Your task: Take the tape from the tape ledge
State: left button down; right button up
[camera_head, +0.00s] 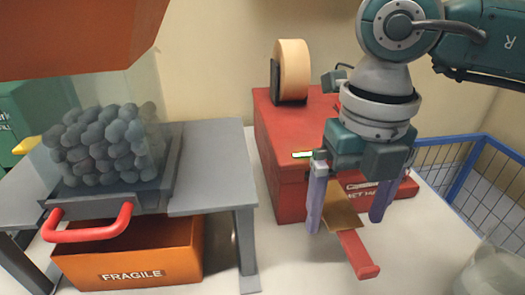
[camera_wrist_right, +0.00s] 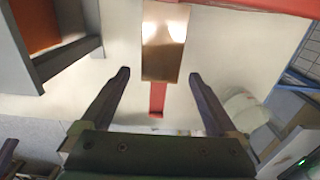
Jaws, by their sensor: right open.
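A brown glossy strip (camera_head: 342,208), which looks like the tape, lies along a red ledge bar (camera_head: 358,255) that sticks out from the front of the red box (camera_head: 290,195). In the right wrist view the strip (camera_wrist_right: 163,50) covers most of the bar, and the bar's red end (camera_wrist_right: 157,100) shows beyond it. My right gripper (camera_head: 345,226) is open and empty above the ledge. Its fingers (camera_wrist_right: 160,73) stand on either side of the strip with a gap at each side.
A tan roll (camera_head: 293,68) stands on the red box. At left, a grey table (camera_head: 215,140) holds a clear red-handled container of grey lumps (camera_head: 100,145), with an orange FRAGILE box (camera_head: 140,260) below. A blue wire basket (camera_head: 470,170) is at right.

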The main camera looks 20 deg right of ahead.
jog(key=c, duration=1.4)
jog(key=shift+r, duration=0.15)
